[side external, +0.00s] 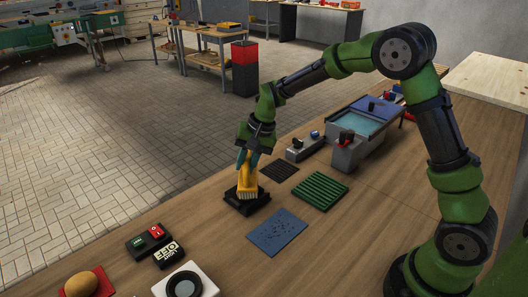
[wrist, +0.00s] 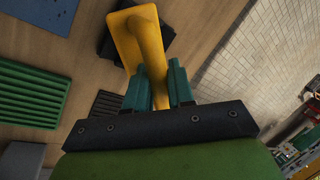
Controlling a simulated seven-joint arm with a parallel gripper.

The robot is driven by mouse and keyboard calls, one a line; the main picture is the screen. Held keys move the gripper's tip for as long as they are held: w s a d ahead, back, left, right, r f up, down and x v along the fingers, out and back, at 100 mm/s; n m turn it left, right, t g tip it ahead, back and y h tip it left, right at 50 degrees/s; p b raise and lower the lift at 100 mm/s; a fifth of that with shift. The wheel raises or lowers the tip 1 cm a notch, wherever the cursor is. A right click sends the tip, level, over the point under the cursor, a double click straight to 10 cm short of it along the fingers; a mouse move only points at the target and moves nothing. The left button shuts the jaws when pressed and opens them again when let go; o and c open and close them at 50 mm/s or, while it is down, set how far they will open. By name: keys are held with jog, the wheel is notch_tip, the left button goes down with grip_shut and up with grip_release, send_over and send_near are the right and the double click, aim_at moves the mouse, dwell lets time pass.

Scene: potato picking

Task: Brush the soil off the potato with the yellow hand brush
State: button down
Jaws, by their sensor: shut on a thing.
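The yellow hand brush (side external: 248,178) is in my gripper (side external: 248,160), its pale bristles pointing down. In the side view the brush is upright at a black block-like stand (side external: 246,204); I cannot tell whether its bristles touch the stand. The wrist view shows the teal fingers of my gripper (wrist: 157,88) closed on the brush handle (wrist: 140,42), with the black stand (wrist: 113,42) beyond it. The potato (side external: 81,284) is light brown and lies on a red pad (side external: 104,284) at the bottom left of the side view, well away from my gripper.
A blue mat (side external: 277,233), a green ribbed mat (side external: 318,189) and a dark ribbed mat (side external: 279,171) lie near the stand. A switch box (side external: 149,240), an OFF sign (side external: 168,254) and a white plate with a dark round dish (side external: 185,285) lie toward the potato. A water basin (side external: 366,124) stands behind.

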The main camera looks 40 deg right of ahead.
jog(key=shift+w+d+f, duration=0.1)
jog(key=shift+w+d, duration=0.6)
jog(key=shift+s+a+f, duration=0.1)
jog(key=shift+s+a, duration=0.6)
jog(key=shift+a, duration=0.05)
jog(key=shift+r, duration=3.55)
jog(key=shift+t+y, duration=0.5)
jog(key=shift+f, duration=2.3)
